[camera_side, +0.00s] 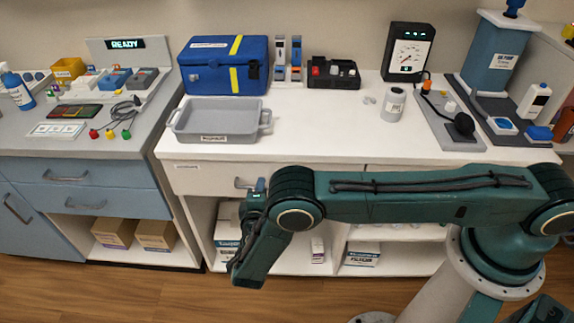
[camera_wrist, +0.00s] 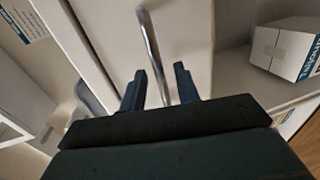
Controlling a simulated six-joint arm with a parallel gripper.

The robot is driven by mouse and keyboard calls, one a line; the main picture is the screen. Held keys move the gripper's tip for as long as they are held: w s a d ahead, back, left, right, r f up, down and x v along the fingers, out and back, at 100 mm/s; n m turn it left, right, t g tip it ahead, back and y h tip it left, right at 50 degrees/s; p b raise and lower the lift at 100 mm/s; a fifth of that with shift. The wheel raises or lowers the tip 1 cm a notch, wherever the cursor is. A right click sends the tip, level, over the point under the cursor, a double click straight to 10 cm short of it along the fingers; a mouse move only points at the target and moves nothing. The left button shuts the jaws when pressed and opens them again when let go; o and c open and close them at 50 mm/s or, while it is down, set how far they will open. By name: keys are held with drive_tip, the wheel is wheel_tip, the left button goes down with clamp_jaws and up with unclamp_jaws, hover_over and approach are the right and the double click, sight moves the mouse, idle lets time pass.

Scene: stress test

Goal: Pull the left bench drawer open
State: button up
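The white bench's left drawer (camera_side: 205,179) has a pale front that looks flush with the bench in the side view. Its metal bar handle (camera_side: 241,184) shows just left of my wrist. In the wrist view, the handle (camera_wrist: 150,45) runs lengthwise from the top down between the two dark fingers of my gripper (camera_wrist: 161,68). The fingers are apart, with a visible gap on each side of the bar. The lower end of the handle is near the gripper body. In the side view my fingers are hard to make out against the wrist.
Open shelves under the drawer hold white boxes (camera_side: 227,226). A grey tray (camera_side: 218,121) and a blue case (camera_side: 222,66) stand on the worktop above. Blue-grey cabinets (camera_side: 85,185) adjoin at the left. The wooden floor (camera_side: 120,283) in front is clear.

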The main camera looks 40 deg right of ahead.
drive_tip(key=shift+w+d, duration=0.1)
drive_tip(key=shift+d, duration=0.05)
clamp_jaws()
drive_tip(key=f+v, duration=0.2)
drive_tip(key=v, duration=1.1)
drive_tip(key=shift+s+a+f, duration=0.25)
drive_tip(key=shift+a+f, duration=0.1)
drive_tip(key=shift+f, duration=0.05)
